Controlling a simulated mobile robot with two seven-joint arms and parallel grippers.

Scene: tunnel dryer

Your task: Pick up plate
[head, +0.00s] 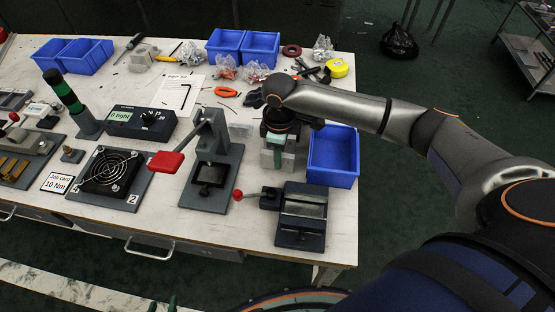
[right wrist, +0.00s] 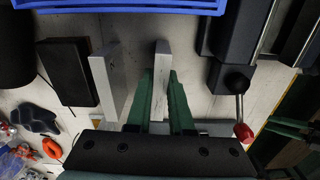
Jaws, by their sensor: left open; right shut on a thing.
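My right gripper (head: 276,140) is over the table, left of the blue bin at the right edge. In the right wrist view its green fingers (right wrist: 162,98) are shut on a thin light-grey plate (right wrist: 162,62), seen edge-on between them. I cannot tell whether that plate still touches the table. A second grey plate (right wrist: 108,82) stands beside it, apart from the fingers. In the head view the gripper partly hides the plates.
A blue bin (head: 334,172) is close right of the right gripper. A dark vise (head: 302,215) with a red-knobbed handle stands in front, and a red-handled press (head: 212,165) stands to the left. A black block (right wrist: 68,72) is beside the second plate. Pliers and bagged parts lie behind.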

